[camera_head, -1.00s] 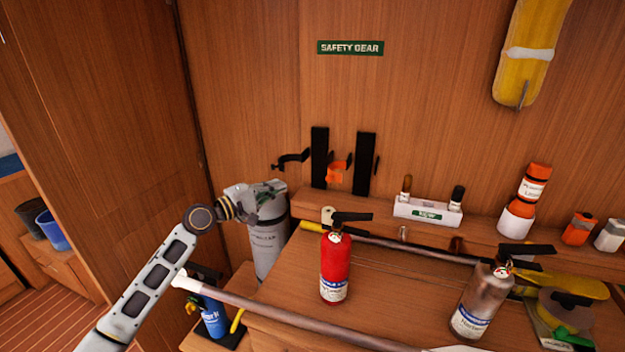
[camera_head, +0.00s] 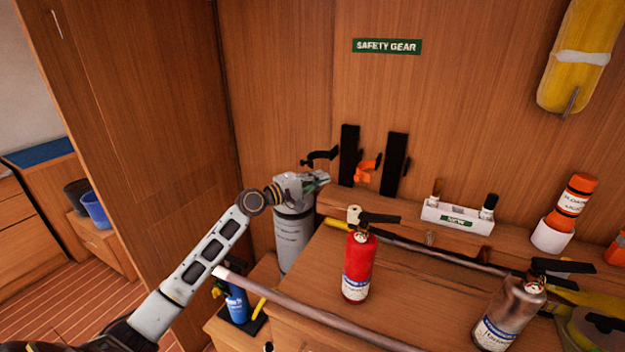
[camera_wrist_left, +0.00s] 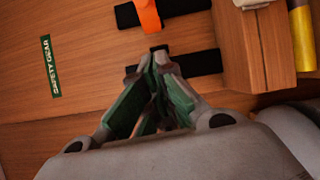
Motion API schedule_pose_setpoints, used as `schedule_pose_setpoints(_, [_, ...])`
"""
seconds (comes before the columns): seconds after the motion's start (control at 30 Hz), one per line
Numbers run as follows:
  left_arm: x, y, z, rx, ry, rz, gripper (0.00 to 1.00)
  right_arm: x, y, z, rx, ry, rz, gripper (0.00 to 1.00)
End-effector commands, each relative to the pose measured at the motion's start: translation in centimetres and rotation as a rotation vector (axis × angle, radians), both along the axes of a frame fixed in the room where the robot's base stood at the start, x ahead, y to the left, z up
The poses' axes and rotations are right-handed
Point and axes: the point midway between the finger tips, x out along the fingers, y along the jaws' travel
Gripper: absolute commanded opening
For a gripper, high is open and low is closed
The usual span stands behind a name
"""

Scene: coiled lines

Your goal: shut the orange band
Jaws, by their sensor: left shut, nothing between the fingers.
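An orange band (camera_head: 366,171) sits at the wall between two upright black strips. The left strip (camera_head: 349,154) has a black clip arm at its side; the right strip (camera_head: 396,164) stands close by. In the left wrist view the orange band (camera_wrist_left: 149,14) shows at the top, crossing a black strip. My left gripper (camera_head: 322,178) is shut and empty, left of the band and a little apart from it. It also shows in the left wrist view (camera_wrist_left: 158,58), its closed tips near the other black strip. My right gripper is not in view.
A red extinguisher (camera_head: 358,265) and a silver extinguisher (camera_head: 510,312) stand on the wooden counter. A grey cylinder (camera_head: 293,238) stands just below my left gripper. A white holder (camera_head: 457,217) sits on the ledge right of the strips. A long pole (camera_head: 310,310) lies across the front.

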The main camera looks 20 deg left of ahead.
Motion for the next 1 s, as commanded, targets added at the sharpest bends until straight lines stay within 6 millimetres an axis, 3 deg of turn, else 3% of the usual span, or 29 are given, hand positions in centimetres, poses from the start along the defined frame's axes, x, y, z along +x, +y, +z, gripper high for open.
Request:
schedule_pose_setpoints(0.53, [3.9, -2.3, 0.2, -0.001, 0.0, 0.0, 0.0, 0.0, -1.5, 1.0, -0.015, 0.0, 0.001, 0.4])
schedule_pose_setpoints(1.0, [2.8, -5.5, 0.5, 0.0, 0.0, 0.0, 0.0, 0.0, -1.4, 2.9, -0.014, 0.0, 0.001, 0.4])
